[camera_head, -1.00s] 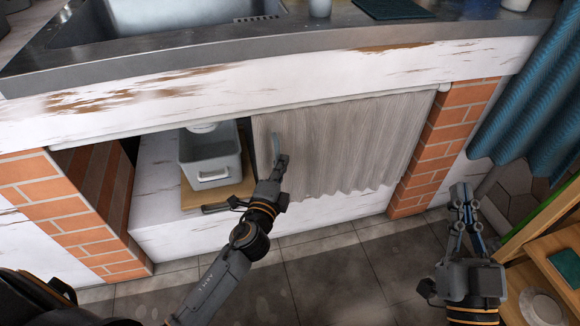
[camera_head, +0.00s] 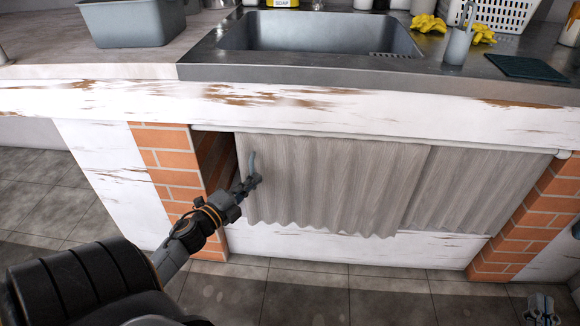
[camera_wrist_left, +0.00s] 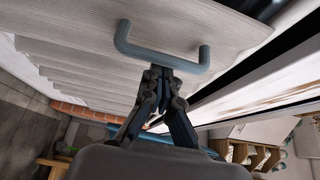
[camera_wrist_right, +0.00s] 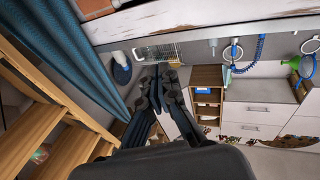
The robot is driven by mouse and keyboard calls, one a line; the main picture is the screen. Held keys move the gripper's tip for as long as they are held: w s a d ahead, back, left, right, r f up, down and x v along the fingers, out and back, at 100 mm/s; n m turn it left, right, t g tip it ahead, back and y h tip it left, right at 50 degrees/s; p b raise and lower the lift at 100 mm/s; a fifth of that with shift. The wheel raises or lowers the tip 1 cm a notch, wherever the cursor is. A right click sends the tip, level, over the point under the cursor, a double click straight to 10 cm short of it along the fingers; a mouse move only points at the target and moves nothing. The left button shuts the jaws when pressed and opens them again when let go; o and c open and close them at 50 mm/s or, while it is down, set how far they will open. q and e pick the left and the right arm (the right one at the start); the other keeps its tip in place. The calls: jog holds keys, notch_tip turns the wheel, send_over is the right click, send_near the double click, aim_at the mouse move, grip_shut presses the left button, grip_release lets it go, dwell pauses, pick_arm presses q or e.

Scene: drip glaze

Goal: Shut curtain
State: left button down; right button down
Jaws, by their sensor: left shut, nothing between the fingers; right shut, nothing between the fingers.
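The grey pleated curtain (camera_head: 320,185) hangs from a white rail under the counter. It spans most of the opening, with a narrow dark gap at its left edge beside the left brick pillar. Its blue-grey handle (camera_head: 252,163) is near the curtain's left edge, and the handle shows large in the left wrist view (camera_wrist_left: 160,58). My left gripper (camera_head: 248,184) is shut and empty, its tips at the handle; whether they touch it I cannot tell. My right gripper (camera_head: 541,308) is at the bottom right, away from the curtain, and shut in the right wrist view (camera_wrist_right: 158,80).
Brick pillars stand at the left (camera_head: 170,165) and right (camera_head: 530,220) of the opening. The counter above holds a sink (camera_head: 320,35), a grey tub (camera_head: 135,22) and yellow gloves (camera_head: 430,22). A blue curtain (camera_wrist_right: 75,60) and wooden shelves (camera_wrist_right: 35,125) are near my right gripper.

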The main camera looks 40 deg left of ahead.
pick_arm(q)
jog(key=s+a, duration=0.6)
jog(key=a, duration=0.3)
jog(key=shift+s+a, duration=0.3)
jog(key=shift+a, duration=0.1)
pick_arm(e)
jog(key=shift+f, duration=0.2)
pick_arm(q)
jog(key=shift+w+d, duration=0.1)
jog(key=shift+d, duration=0.05)
